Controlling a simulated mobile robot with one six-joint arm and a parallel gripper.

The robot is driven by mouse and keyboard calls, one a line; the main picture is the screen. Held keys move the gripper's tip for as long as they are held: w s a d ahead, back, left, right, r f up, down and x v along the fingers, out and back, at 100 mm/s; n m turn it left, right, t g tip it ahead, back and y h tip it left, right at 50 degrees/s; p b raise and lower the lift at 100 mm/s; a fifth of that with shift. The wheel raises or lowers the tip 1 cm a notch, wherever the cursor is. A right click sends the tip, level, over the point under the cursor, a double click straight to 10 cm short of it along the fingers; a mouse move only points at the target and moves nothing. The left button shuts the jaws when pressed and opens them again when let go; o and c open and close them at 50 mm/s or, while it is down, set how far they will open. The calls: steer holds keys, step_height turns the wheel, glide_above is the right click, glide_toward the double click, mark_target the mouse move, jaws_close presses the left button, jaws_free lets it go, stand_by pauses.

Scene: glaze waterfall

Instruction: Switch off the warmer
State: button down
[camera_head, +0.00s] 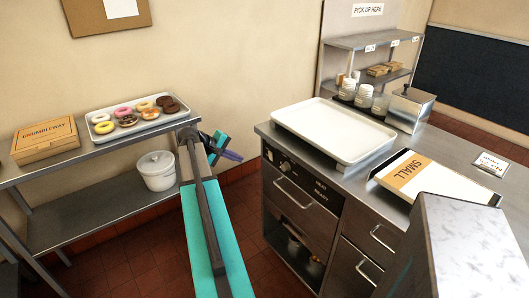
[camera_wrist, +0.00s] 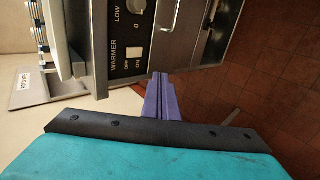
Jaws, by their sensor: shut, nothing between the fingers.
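The warmer's control panel (camera_head: 300,180) is on the front of the steel counter unit, in the head view. In the wrist view the black panel (camera_wrist: 119,75) reads WARMER, with a pale switch (camera_wrist: 133,51) beside OFF and ON and a knob (camera_wrist: 137,6) beside LOW and 0. I cannot tell which way the switch is set. My gripper (camera_head: 232,155) is left of the panel in the head view, apart from it. In the wrist view its purple fingers (camera_wrist: 160,76) are shut and empty, with their tips just below and right of the switch.
A drawer handle (camera_head: 293,192) sticks out below the panel. A white tray (camera_head: 335,147) lies on the counter above. A side shelf at left holds a doughnut tray (camera_head: 92,134) and a box (camera_head: 45,139); a white bucket (camera_head: 157,181) is below. The floor between is open.

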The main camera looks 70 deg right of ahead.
steer(key=shift+s+d+r, duration=0.8)
steer(key=shift+r, duration=0.25)
